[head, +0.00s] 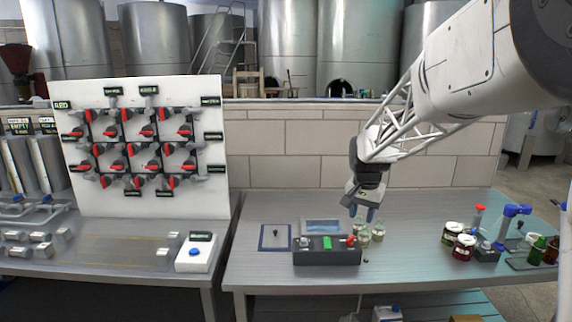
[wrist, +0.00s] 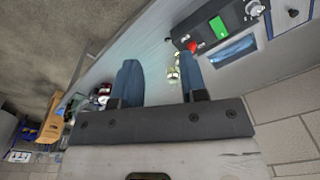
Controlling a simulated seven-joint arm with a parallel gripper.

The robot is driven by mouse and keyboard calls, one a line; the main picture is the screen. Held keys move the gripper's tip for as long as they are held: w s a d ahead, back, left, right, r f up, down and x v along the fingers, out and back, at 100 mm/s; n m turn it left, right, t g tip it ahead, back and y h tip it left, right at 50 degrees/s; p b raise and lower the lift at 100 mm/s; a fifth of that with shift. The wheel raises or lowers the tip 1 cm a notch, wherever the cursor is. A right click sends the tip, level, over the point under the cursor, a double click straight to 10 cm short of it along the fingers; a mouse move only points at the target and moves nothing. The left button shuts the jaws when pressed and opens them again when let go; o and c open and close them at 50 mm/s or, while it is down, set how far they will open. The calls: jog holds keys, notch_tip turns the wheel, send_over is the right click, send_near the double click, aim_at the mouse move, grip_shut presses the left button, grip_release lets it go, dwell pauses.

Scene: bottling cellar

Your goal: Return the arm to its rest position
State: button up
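My arm reaches in from the upper right of the head view. My gripper (head: 363,213) points down over the right-hand bench, just above and in front of a few small glass jars (head: 377,232). In the wrist view, its two blue fingers (wrist: 160,64) stand well apart with nothing held between them. The jars (wrist: 173,73) show beyond the fingers, close to the right one in the picture. I cannot tell the exact height of the fingertips above the jars.
A dark control box (head: 326,257) with a green screen and red knob sits left of the jars. Dark-filled jars (head: 464,247), a blue-topped device (head: 515,212) and bottles (head: 538,248) stand to the right. A white valve panel (head: 143,190) rises at left. Bench space lies between the jar groups.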

jog(key=s+a+r+n+t, duration=0.1)
jog(key=s+r, duration=0.1)
jog(key=s, duration=0.8)
jog(key=s+a+r+n, duration=0.1)
jog(key=s+r+n, duration=0.15)
jog(key=s, duration=0.75)
jog(key=s+f+n, duration=0.2)
jog(key=s+f, duration=0.1)
jog(key=s, duration=1.7)
jog(key=shift+a+f+t, duration=0.15)
jog(key=shift+a+t, duration=0.25)
